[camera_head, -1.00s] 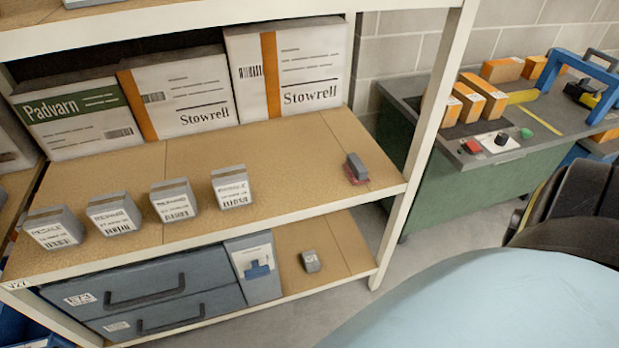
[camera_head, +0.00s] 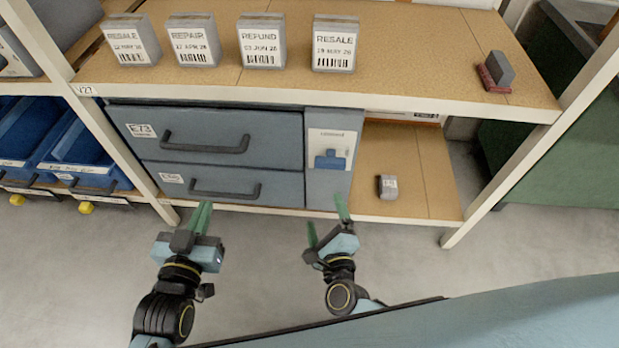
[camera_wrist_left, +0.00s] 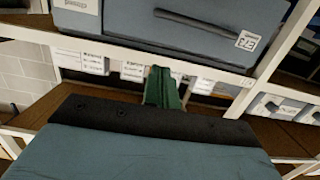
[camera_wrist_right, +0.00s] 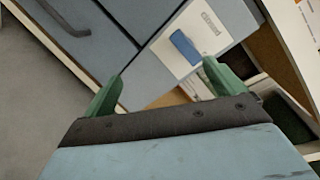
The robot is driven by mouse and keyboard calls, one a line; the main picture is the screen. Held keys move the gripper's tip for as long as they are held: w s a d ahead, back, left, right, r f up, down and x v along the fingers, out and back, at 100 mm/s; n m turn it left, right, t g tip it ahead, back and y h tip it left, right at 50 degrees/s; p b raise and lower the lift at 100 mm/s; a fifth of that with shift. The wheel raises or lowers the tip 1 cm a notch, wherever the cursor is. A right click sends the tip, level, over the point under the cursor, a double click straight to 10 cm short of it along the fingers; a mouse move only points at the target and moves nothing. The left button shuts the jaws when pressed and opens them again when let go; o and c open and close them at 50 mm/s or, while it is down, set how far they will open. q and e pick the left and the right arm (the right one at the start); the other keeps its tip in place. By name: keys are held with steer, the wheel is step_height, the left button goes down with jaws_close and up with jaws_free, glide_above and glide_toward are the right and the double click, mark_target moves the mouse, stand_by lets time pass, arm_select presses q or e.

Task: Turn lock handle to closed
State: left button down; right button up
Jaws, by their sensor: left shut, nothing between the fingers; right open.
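The lock handle (camera_head: 330,161) is a blue piece on a white plate (camera_head: 333,143), on the narrow grey panel right of the two drawers. It also shows in the right wrist view (camera_wrist_right: 186,47), beyond the fingers. My right gripper (camera_head: 327,222) is open and empty, below and in front of the panel, apart from the handle. My left gripper (camera_head: 201,217) is shut and empty, in front of the lower drawer. Its green fingers are together in the left wrist view (camera_wrist_left: 161,88).
Two grey drawers with dark bar handles, the upper (camera_head: 220,137) and the lower (camera_head: 230,184), sit left of the panel. A small grey box (camera_head: 388,187) lies on the lower shelf at right. Several label boxes stand on the shelf above (camera_head: 420,82). Blue bins (camera_head: 85,155) are at left.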

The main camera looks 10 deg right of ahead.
mark_target(330, 165)
steer(key=w+d+m+h+b, duration=0.1)
steer(key=w+m+b, duration=0.2)
steer(key=w+m, duration=0.1)
steer(key=w+d+r+m+h+b, duration=0.1)
steer(key=w+d+m+h+b, duration=0.1)
steer(key=w+m, duration=0.3)
steer(key=w+d+r+m+h+b, duration=0.1)
steer(key=w+m+h+b, duration=0.1)
steer(key=w+m+b, duration=0.3)
steer(key=shift+d+r+t, duration=0.15)
steer(key=shift+d+t, duration=0.05)
steer(key=shift+t, duration=0.2)
arm_select(q)
steer(key=s+r+t+h, duration=0.1)
steer(key=s+r+t, duration=0.1)
steer(key=r, duration=0.4)
steer(key=s+a+r+t+h, duration=0.1)
steer(key=s+r+t, duration=0.2)
steer(key=r+t, duration=0.2)
steer(key=s+r+t+h, duration=0.1)
steer(key=s+r+t, duration=0.2)
steer(key=r, duration=0.4)
steer(key=shift+a+r+t, duration=0.2)
steer(key=shift+r+t, duration=0.15)
steer(key=shift+t, duration=0.05)
arm_select(e)
steer(key=shift+w+d, duration=0.15)
steer(key=shift+w, duration=0.3)
steer(key=c, duration=1)
